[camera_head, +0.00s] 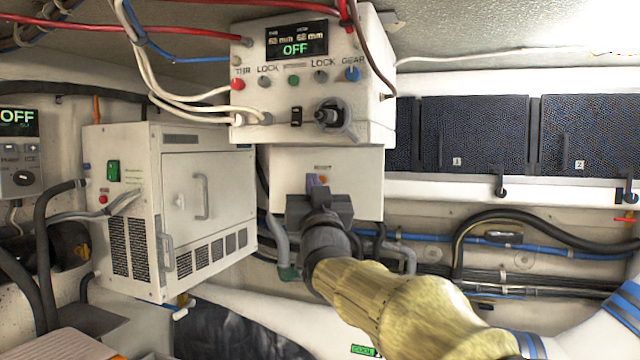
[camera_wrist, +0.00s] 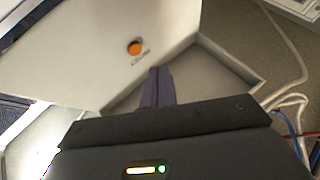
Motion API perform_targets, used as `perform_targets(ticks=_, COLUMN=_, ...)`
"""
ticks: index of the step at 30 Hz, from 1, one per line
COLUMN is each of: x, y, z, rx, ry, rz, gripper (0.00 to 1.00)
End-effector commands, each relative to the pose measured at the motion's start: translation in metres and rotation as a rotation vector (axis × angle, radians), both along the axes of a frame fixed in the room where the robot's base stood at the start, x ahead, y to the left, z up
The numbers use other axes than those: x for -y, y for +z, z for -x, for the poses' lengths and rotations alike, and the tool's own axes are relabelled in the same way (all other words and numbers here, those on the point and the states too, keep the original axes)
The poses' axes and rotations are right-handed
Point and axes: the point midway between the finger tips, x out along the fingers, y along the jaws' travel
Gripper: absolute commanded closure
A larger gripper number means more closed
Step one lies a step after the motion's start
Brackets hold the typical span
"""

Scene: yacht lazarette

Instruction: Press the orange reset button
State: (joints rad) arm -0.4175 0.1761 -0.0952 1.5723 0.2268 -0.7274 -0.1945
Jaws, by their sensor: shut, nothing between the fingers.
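The orange reset button (camera_wrist: 135,47) is a small round button on a pale panel face in the wrist view, with a small unreadable label beside it. In the wrist view the fingertips (camera_wrist: 157,70) lie just below and right of the button in the picture. I cannot tell how far they are from the panel.
Above is a control box (camera_head: 285,85) with an OFF display, knobs and a protruding dark switch. A white cabinet (camera_head: 200,190) with a handle stands at left. Red, white and blue cables (camera_head: 150,75) run to the control box. Dark hoses (camera_head: 530,222) line the right wall.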

Motion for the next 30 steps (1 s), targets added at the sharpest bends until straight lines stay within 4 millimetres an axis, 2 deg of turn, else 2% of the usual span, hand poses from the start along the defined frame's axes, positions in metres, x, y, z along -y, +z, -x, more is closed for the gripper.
perform_targets(ticks=13, x=-0.012, y=0.003, z=0.033, rx=0.0, ry=0.001, rz=0.0, gripper=1.0)
perform_targets(ticks=30, x=-0.012, y=0.003, z=0.033, rx=-0.001, ry=0.0, rz=0.0, gripper=1.0)
